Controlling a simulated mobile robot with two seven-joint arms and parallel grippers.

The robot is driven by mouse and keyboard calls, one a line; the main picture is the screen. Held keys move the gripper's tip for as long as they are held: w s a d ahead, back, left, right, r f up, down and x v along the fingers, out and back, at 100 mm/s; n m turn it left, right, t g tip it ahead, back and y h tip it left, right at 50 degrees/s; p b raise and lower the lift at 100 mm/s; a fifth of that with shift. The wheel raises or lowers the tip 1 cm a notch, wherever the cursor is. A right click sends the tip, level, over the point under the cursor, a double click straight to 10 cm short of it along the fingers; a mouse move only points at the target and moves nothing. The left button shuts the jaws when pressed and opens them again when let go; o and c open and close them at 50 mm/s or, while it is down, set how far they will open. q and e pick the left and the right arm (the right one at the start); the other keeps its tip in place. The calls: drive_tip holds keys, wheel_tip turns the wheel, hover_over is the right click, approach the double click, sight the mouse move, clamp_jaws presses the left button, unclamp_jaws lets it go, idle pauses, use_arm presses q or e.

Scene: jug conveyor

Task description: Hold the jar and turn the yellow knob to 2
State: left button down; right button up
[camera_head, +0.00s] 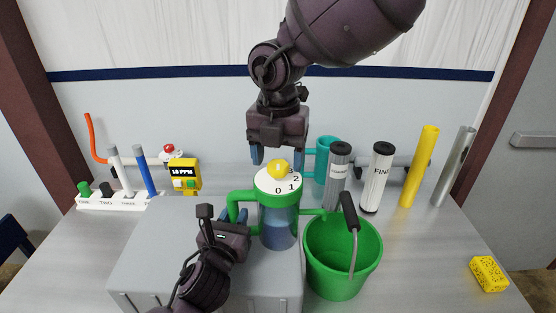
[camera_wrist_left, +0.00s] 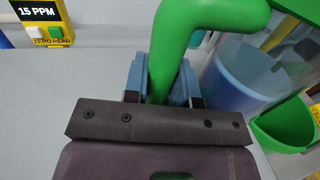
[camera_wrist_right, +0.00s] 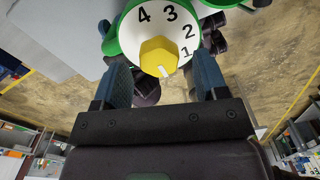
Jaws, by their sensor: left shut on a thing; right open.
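The jar (camera_head: 278,228) holds blue liquid and stands upright on a grey block. It has a green handle (camera_head: 236,205) and a white numbered dial on top. The yellow knob (camera_head: 278,169) sits at the dial's centre. In the right wrist view the white mark on the knob (camera_wrist_right: 157,54) points down, below the 1, not at the 2. My left gripper (camera_head: 236,226) is shut on the green handle, which shows between its fingers in the left wrist view (camera_wrist_left: 170,62). My right gripper (camera_head: 278,157) is open just above and behind the knob, fingers apart, not touching it.
A green bucket (camera_head: 328,278) with a black-gripped handle stands right of the jar. Filter cartridges (camera_head: 377,178), a teal jug (camera_head: 322,162) and tubes stand behind. A yellow meter (camera_head: 184,175) and probe rack (camera_head: 120,201) are at the left. A yellow sponge-like block (camera_head: 488,273) lies far right.

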use_arm(q)
drive_tip(key=shift+f, duration=0.25)
use_arm(e)
drive_tip(key=shift+f, duration=0.55)
drive_tip(key=c, duration=0.9)
drive_tip(key=shift+c, duration=0.2)
